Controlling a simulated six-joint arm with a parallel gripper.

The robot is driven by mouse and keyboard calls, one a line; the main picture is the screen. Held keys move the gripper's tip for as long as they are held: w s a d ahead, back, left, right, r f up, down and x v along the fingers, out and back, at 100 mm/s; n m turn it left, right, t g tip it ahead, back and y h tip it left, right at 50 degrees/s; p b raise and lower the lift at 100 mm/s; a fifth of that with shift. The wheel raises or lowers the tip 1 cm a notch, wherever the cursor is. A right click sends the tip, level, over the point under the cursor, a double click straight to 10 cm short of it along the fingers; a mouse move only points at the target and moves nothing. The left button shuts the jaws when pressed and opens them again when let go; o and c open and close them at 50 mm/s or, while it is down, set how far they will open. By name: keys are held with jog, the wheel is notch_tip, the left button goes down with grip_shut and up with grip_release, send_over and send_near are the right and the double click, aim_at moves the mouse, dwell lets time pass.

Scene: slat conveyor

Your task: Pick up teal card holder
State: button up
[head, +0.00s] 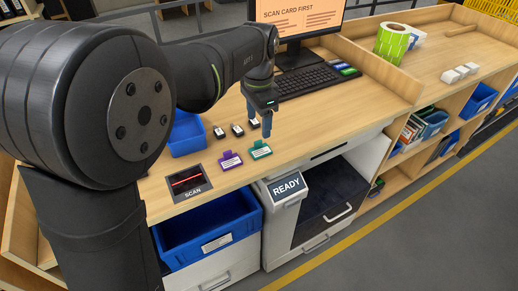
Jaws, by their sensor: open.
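The teal card holder (260,150) lies flat on the wooden counter near its front edge, above the READY sign. A purple card holder (230,160) lies just left of it, a small gap apart. My gripper (267,131) points down above and slightly to the right of the teal card holder. It is open and nothing shows between its fingers. Its exact height over the holder is hard to tell from this view.
A scanner pad (188,183) marked SCAN lies left of the card holders. Several small black-and-white items (237,130) sit behind them. A blue bin (187,135) stands at the back left. A keyboard (304,79) and a monitor (297,25) stand behind my gripper. The counter (340,108) is clear to the right.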

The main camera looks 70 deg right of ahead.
aim_at(260, 150)
notch_tip(260, 150, down, 10)
jog(key=shift+s+d+r, duration=0.15)
jog(key=shift+r, duration=0.05)
jog(key=c, duration=1.1)
